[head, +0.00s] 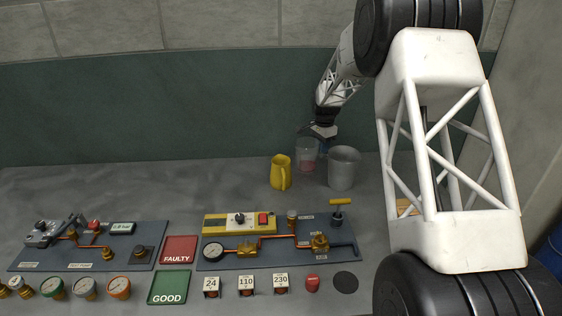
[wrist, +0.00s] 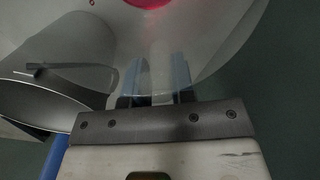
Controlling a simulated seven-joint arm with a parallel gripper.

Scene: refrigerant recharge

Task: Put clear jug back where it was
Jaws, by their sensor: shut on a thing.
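The clear jug (head: 306,152) stands about upright at the back of the bench, with some pink-red liquid low in it. My gripper (head: 325,142) reaches it from its right side and is shut on it. In the wrist view the jug (wrist: 215,45) fills the top, with the red liquid at the upper edge, and my gripper's fingers (wrist: 153,82) are against its near side. I cannot tell whether the jug's base touches the bench.
A grey metal beaker (head: 344,168) stands close to the jug's right; it also shows in the wrist view (wrist: 45,100). A yellow jug (head: 280,173) stands to the left. Panels with gauges and pipes (head: 280,245) and a red FAULTY tray (head: 179,250) fill the front. The bench's back left is clear.

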